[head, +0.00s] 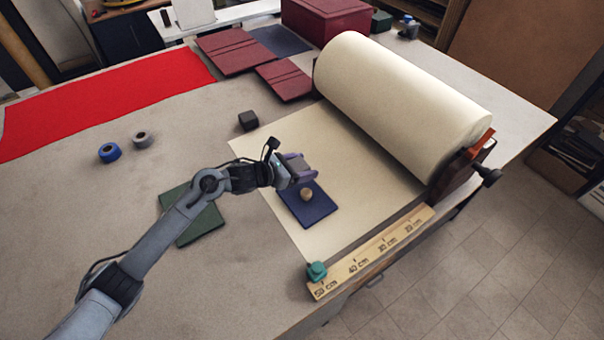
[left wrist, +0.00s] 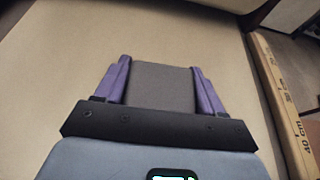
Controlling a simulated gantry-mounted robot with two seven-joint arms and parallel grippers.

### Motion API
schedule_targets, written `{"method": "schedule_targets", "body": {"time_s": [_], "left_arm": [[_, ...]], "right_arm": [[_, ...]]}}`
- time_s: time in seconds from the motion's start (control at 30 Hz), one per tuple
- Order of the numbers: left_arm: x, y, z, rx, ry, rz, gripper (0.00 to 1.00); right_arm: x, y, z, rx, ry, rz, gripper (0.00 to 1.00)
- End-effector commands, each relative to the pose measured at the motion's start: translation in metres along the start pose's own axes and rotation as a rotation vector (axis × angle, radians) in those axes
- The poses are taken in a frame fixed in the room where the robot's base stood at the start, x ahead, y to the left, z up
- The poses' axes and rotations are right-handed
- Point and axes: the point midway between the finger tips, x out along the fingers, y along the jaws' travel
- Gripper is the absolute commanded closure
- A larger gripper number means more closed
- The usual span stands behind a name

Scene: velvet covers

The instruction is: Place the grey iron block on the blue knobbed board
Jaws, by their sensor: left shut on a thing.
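My left gripper (head: 297,170) is shut on the grey iron block (left wrist: 163,86), which sits between its purple fingers in the left wrist view. In the head view the gripper and block are at the far edge of the blue knobbed board (head: 322,212), partly covering it. The board lies on the cream paper, with a round tan knob (head: 306,194) on it. I cannot tell whether the block touches the board or is held above it; the board does not show in the left wrist view. My right gripper is not in view.
A dark cube (head: 248,120) stands left of the paper. A green board (head: 192,214) lies under my left arm. A large cream roll (head: 400,100) stands at the right. A wooden ruler (head: 370,252) with a teal knobbed piece (head: 316,271) lies along the front edge.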

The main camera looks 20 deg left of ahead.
Motion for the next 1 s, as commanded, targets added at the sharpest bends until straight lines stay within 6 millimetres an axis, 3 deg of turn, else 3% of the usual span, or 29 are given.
{"method": "schedule_targets", "body": {"time_s": [0.3, 1.0], "left_arm": [[0.012, 0.000, -0.027, -0.001, -0.006, 0.000, 1.00], [0.016, 0.001, -0.036, 0.001, -0.007, 0.002, 1.00]], "right_arm": [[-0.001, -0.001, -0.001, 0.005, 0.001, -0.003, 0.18], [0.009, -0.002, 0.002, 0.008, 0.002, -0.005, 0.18]]}}
